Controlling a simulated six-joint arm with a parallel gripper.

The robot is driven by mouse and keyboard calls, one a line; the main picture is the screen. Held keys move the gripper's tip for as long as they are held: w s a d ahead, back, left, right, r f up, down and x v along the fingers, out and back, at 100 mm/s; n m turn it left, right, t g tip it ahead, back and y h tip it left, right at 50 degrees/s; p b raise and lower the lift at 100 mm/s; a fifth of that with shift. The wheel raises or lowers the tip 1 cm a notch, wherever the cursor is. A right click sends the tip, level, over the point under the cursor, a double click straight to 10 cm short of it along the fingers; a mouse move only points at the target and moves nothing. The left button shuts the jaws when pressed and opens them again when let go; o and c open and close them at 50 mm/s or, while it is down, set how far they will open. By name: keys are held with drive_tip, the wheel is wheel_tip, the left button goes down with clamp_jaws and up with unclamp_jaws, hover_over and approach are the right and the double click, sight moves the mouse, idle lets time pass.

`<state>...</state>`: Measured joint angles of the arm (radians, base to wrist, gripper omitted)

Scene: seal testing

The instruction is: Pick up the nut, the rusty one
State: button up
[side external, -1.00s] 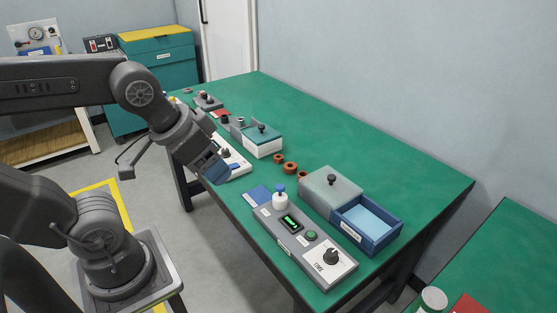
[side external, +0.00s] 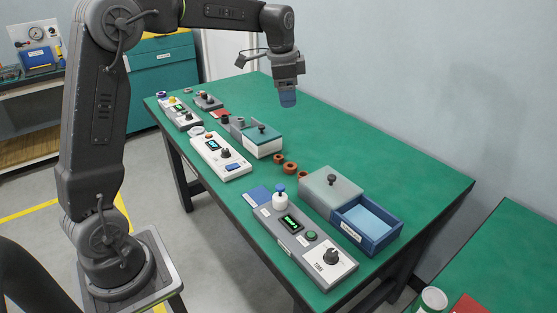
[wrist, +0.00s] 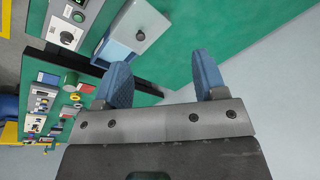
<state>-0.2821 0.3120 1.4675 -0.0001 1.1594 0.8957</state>
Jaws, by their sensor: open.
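Several rust-brown ring-shaped pieces, which look like nuts, lie on the green table in the side view. One (side external: 279,158) is at the back, a larger one (side external: 290,168) is in the middle, and one (side external: 302,175) is partly hidden by a grey lidded box. I cannot make them out in the wrist view. My gripper (side external: 288,103) points down, high above the table, apart from everything. In the wrist view my gripper (wrist: 160,68) shows two blue fingers spread apart with nothing between them.
The grey lidded box (side external: 327,186) and blue open tray (side external: 388,240) stand right of the rings. The table's back right (side external: 400,165) is clear.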

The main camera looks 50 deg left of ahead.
drive_tip(key=w+a+f+m+g, duration=0.1)
drive_tip(key=w+a+f+m, duration=0.1)
drive_tip(key=w+a+f, duration=0.35)
drive_tip(key=m+g, duration=0.1)
drive_tip(key=m, duration=0.2)
hover_over(280, 156)
wheel_tip(280, 156, down, 12)
drive_tip(key=shift+h, duration=0.3)
drive_tip(key=f, duration=0.7)
drive_tip(key=shift+s+d+f, duration=0.3)
drive_tip(key=shift+d+f, duration=0.05)
drive_tip(key=shift+s+d+f, duration=0.1)
drive_tip(key=shift+f, duration=2.9)
drive_tip(key=c, duration=1)
drive_tip(key=shift+r, duration=0.1)
drive_tip(key=shift+c, duration=0.2)
